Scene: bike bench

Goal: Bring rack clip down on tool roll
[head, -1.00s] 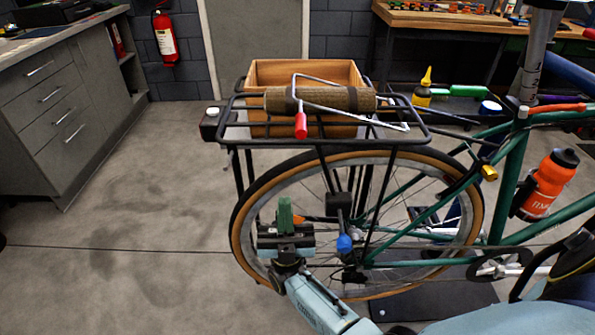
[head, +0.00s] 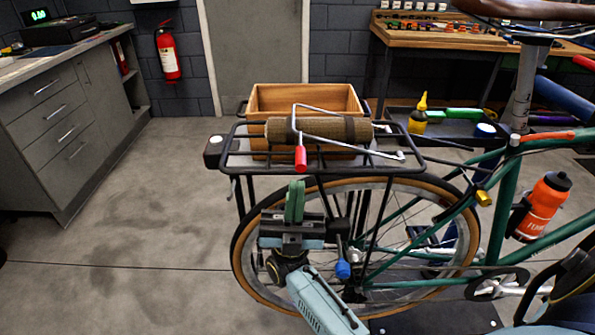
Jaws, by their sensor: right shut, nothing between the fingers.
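The tool roll (head: 330,129), a brown cylinder with dark straps, lies across the bike's black rear rack (head: 262,172). The rack clip (head: 345,140) is a bent silver rod with a red grip (head: 301,158). Its rod passes over the roll and runs to the rack's right side; the red grip is at the roll's front. I cannot tell whether the rod presses on the roll. My right gripper (head: 295,200) has its green fingers together, pointing up and empty. It is in front of the rear wheel, below the red grip and apart from it. My left gripper is not in view.
A wooden crate (head: 262,98) stands just behind the roll. The rear wheel (head: 462,250) and green frame fill the right. A blue-tipped lever (head: 343,269) is close to my gripper's right. The floor (head: 130,235) on the left is clear.

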